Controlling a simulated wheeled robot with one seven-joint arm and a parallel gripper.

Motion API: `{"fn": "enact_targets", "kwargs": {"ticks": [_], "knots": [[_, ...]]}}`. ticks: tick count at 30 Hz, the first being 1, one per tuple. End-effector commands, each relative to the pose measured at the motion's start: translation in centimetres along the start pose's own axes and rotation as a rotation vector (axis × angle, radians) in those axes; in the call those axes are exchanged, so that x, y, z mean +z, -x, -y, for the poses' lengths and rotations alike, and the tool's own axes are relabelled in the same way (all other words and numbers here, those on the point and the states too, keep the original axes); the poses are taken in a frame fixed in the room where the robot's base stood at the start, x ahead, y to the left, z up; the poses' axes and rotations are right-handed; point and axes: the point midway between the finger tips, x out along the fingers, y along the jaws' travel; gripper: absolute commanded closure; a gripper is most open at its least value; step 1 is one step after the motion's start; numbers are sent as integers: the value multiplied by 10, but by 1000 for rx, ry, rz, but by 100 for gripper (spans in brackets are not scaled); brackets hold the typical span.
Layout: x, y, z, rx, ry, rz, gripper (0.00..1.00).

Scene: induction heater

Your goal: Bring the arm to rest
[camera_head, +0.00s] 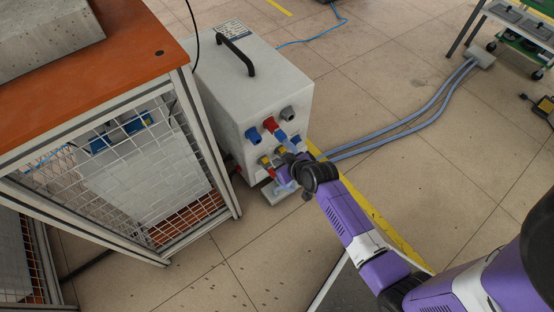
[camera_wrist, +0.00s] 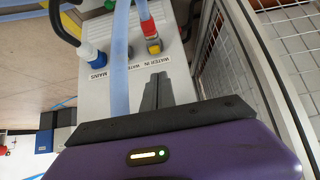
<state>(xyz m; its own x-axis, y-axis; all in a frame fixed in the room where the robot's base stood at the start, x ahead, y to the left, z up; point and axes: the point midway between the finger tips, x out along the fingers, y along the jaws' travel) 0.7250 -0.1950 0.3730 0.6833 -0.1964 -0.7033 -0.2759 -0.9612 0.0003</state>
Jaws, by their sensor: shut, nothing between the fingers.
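My purple arm (camera_head: 347,215) reaches from the lower right toward the front face of a pale grey box-shaped unit (camera_head: 245,90) with a black handle. In the head view the arm's end hides part of the connectors, and the fingers cannot be made out there. In the wrist view my gripper (camera_wrist: 158,90) shows dark fingers shut together with nothing between them. They point at the unit's panel, near the "WATER IN" label (camera_wrist: 152,66). Whether they touch it cannot be told. A red and yellow connector (camera_wrist: 150,35) and a blue and white plug (camera_wrist: 92,55) sit on the panel.
A cage-sided bench with an orange top (camera_head: 130,45) stands close left of the unit; its mesh (camera_wrist: 290,45) is close at right in the wrist view. Pale blue hoses (camera_head: 400,130) run across the floor to the right. Tiled floor (camera_head: 450,180) is open beyond.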

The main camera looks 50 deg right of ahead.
Motion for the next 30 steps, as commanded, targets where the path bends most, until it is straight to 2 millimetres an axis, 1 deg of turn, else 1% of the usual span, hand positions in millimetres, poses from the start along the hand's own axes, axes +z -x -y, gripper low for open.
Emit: {"fn": "enact_targets", "kwargs": {"ticks": [10, 14, 17, 20, 21, 23, 24, 26, 27, 29, 30], "knots": [[1, 1, 0, 0, 1, -1, 100], [12, 12, 8, 1, 11, -12, 100], [28, 35, 19, 4, 32, -41, 100], [45, 70, 34, 2, 57, -82, 100], [49, 85, 39, 0, 65, -103, 100], [56, 108, 48, -6, 79, -133, 100], [59, 124, 53, -11, 87, -154, 100], [62, 149, 61, -23, 99, -184, 100], [63, 166, 65, -31, 106, -204, 100], [63, 193, 72, -45, 115, -237, 100], [62, 210, 76, -56, 122, -258, 100]]}}
